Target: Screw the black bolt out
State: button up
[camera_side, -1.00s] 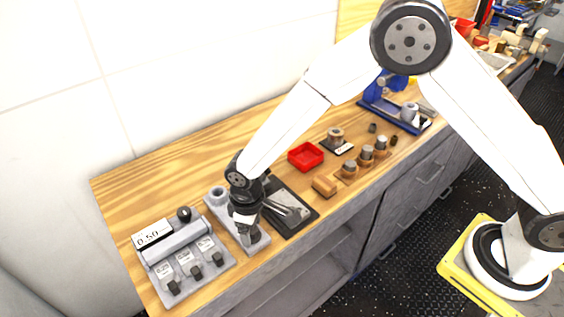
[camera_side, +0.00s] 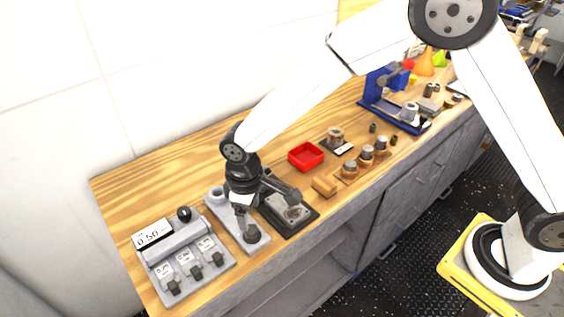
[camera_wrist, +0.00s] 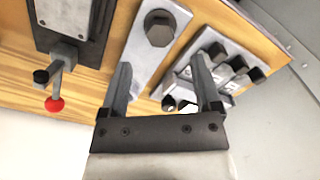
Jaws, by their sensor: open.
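The black bolt (camera_side: 252,234) stands at the near end of a light grey plate (camera_side: 263,243). In the wrist view its dark hex head (camera_wrist: 160,28) shows at the top, on the same plate (camera_wrist: 138,50). My gripper (camera_side: 243,209) is above the far part of this plate, behind the bolt and apart from it. In the wrist view my gripper (camera_wrist: 160,66) has its two fingers spread wide with nothing between them. The bolt head lies beyond the fingertips. The bolt's shank is hidden.
A grey box with a display and several dark knobs (camera_side: 187,262) stands left of the plate. A black-based clamp (camera_side: 290,212) stands close on the right; its red-tipped lever (camera_wrist: 54,103) shows in the wrist view. A red tray (camera_side: 306,156) and wooden blocks lie farther right.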

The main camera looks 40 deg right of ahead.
jog(key=shift+r, duration=0.9)
jog(key=shift+d, duration=0.1)
jog(key=shift+d+r, duration=0.1)
jog(key=shift+d, duration=0.25)
jog(key=s+d+r+m+t, duration=0.1)
jog(key=s+d+m, duration=0.1)
jog(key=s+d, duration=0.2)
jog(key=s+d+r+m, duration=0.2)
jog(key=s+d, duration=0.2)
jog(key=d, duration=0.7)
jog(key=s+d+r+m+t, duration=0.1)
jog(key=s+d+m, duration=0.2)
jog(key=d, duration=0.4)
jog(key=shift+s+d+r+t, duration=0.25)
jog(key=shift+s+d+t, duration=0.1)
jog(key=shift+s, duration=0.2)
jog(key=shift+w+a, duration=0.1)
